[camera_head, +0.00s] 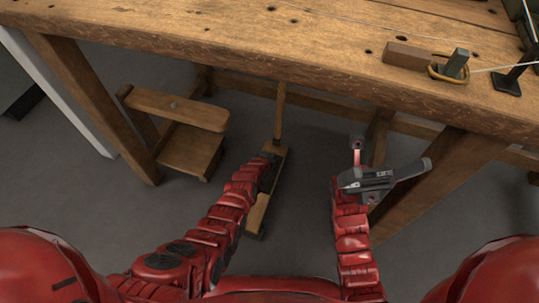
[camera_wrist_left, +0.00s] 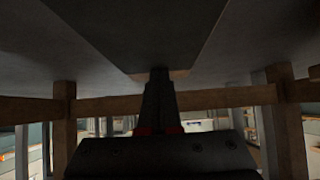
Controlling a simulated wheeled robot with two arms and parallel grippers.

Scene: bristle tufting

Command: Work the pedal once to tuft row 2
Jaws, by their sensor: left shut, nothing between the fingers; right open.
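The pedal (camera_head: 259,207) is a long narrow wooden board low under the bench, with a thin upright wooden rod (camera_head: 280,112) rising from its far end. My left gripper (camera_head: 269,162) is shut and empty at the pedal's far part, and my arm hides some of the board. In the left wrist view, the closed fingers (camera_wrist_left: 158,85) reach up to a dark panel with a thin wooden edge; I cannot tell whether they touch it. My right gripper (camera_head: 405,172) is open and empty, right of the pedal and in front of the bench.
The wooden bench (camera_head: 225,38) spans the top. On it lie a wooden block (camera_head: 408,55), a dark peg (camera_head: 456,62) with a looped cord, and a dark metal stand (camera_head: 508,82). A low wooden stool (camera_head: 180,108) stands left of the pedal. Grey floor is free around it.

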